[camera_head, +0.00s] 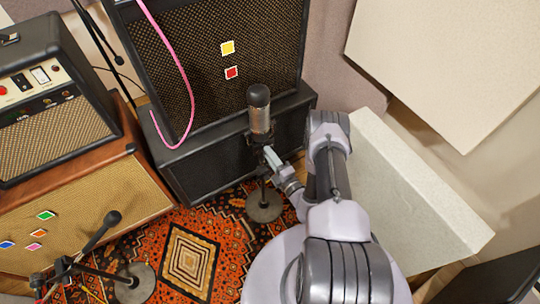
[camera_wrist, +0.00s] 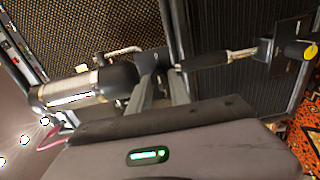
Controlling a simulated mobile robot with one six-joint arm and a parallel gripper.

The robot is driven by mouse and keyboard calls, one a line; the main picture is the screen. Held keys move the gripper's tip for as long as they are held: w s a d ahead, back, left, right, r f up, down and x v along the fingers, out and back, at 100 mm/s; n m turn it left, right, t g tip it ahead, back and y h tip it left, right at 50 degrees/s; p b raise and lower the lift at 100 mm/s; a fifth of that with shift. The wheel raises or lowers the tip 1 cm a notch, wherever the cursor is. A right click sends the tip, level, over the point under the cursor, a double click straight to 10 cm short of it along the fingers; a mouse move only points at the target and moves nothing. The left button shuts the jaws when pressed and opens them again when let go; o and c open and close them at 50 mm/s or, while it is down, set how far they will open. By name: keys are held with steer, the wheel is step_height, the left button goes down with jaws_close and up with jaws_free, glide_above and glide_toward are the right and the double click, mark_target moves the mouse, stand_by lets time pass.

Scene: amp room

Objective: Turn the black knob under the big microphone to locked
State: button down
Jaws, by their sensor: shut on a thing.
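The big microphone (camera_head: 260,118) stands upright on a stand with a round base (camera_head: 264,207), in front of the amp. In the wrist view the microphone (camera_wrist: 75,90) lies sideways at the left, its silver body ending in a black lower part. My gripper (camera_head: 268,152) reaches in from the right just below the microphone. In the wrist view its two grey fingers (camera_wrist: 160,88) are close together on the black knob (camera_wrist: 154,60) under the microphone. The fingers hide part of the knob, and its turned position cannot be told.
A tall black amp (camera_head: 215,85) sits on a lower black cabinet (camera_head: 215,150) behind the microphone. A wooden amp (camera_head: 75,205) and a small microphone (camera_head: 105,225) on a stand are at the left. A pale panel (camera_head: 415,195) is at the right. A patterned rug (camera_head: 185,260) covers the floor.

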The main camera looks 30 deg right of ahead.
steer(key=shift+w+r, duration=0.1)
stand_by(0.3)
steer(key=c, duration=1.2)
jaws_free()
